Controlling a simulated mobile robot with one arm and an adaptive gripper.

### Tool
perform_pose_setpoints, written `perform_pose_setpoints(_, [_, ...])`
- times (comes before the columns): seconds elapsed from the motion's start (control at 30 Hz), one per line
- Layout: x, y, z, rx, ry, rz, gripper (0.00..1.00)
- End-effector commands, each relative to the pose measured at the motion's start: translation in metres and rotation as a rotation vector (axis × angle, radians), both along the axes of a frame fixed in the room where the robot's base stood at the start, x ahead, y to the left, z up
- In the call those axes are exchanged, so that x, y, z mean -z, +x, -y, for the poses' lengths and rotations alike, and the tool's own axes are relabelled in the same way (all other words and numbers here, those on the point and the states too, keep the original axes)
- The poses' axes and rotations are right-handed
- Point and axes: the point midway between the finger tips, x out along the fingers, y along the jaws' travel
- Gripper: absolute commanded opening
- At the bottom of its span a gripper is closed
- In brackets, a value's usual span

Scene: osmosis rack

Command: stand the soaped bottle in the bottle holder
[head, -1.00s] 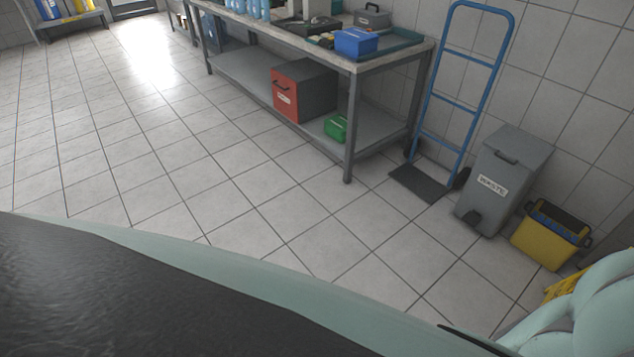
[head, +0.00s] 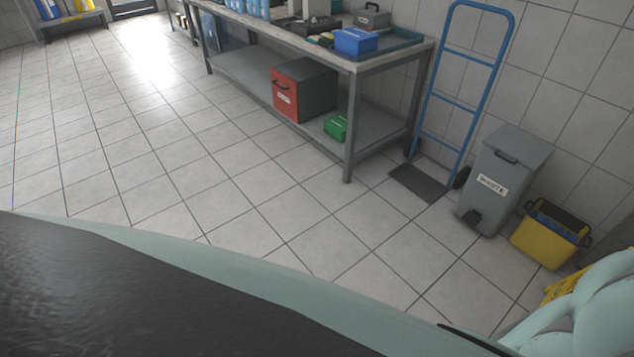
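Several light blue bottles (head: 262,8) stand in a row on the bench top at the top edge of the head view, cut off by the frame. I cannot tell whether any of them is soaped. No bottle holder can be made out. My gripper is not in view; only a pale green part of my arm shows at the lower right.
A metal workbench (head: 393,57) carries a blue box (head: 355,41) and a grey toolbox (head: 371,16). A red-fronted box (head: 286,94) and a green box (head: 336,127) sit on its lower shelf. A blue hand truck (head: 452,105), grey waste bin (head: 503,180) and yellow bucket (head: 545,243) line the wall. The tiled floor (head: 150,150) is clear.

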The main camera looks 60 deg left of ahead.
Motion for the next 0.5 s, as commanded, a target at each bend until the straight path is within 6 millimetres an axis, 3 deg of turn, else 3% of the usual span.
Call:
perform_pose_setpoints(0.07, [-0.0001, -0.0001, 0.0001, 0.000, 0.000, 0.000, 0.27])
perform_pose_setpoints(0.1, [-0.0001, -0.0001, 0.0001, 0.000, 0.000, 0.000, 0.65])
perform_pose_setpoints(0.43, [-0.0001, 0.0000, 0.0001, 0.000, 0.000, 0.000, 0.99])
perform_pose_setpoints(0.5, [-0.0001, 0.0000, 0.0001, 0.000, 0.000, 0.000, 1.00])
